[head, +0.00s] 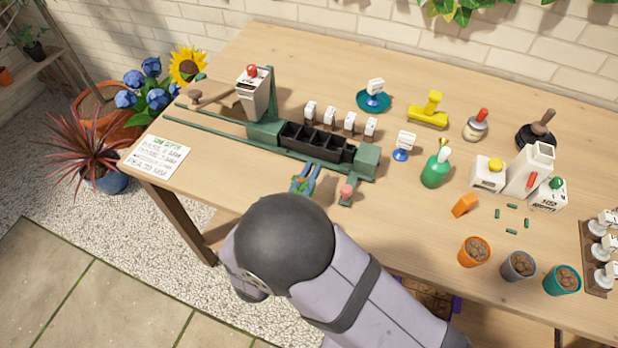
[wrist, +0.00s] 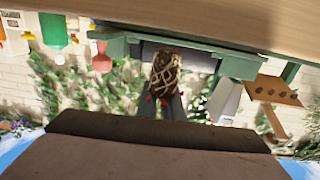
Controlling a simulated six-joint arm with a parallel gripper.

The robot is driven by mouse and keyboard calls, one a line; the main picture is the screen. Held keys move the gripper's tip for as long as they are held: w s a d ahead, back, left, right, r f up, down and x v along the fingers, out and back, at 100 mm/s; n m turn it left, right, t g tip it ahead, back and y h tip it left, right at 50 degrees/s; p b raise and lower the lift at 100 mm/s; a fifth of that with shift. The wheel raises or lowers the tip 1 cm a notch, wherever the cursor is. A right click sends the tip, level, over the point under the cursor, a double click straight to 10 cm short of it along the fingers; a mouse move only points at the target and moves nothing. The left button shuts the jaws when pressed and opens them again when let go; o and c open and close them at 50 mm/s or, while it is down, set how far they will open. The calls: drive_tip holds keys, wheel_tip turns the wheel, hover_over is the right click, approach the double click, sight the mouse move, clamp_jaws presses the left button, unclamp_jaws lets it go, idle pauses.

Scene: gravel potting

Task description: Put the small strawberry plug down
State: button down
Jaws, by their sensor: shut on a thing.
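My gripper (head: 304,178) is shut on the small strawberry plug, close to the front of the black tray near the table's front edge. In the wrist view, which is upside down, the plug's brown root ball (wrist: 166,70) with pale roots sticks out beyond the grey fingers (wrist: 172,104). Small red berries show by the fingers. In the head view some of the plug's green leaves (head: 299,184) show between the fingers; its root ball is hidden there. The black tray (head: 312,142) has several compartments and sits in a green frame (head: 365,160). I cannot tell whether the plug touches anything.
A white hopper with a red knob (head: 254,92) stands at the tray's left end. A pink knob (head: 347,191) is just right of my gripper. A green bottle (head: 435,170) and several small pots are farther right. Small white-labelled blocks line the tray's back.

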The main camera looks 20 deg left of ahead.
drive_tip(key=shift+f, duration=0.75)
drive_tip(key=shift+f, duration=0.2)
drive_tip(key=c, duration=1.9)
unclamp_jaws()
drive_tip(key=shift+r, duration=0.1)
drive_tip(key=shift+r, duration=0.15)
drive_tip(key=s+b, duration=0.2)
drive_tip(key=s, duration=1)
drive_tip(key=shift+a, duration=0.15)
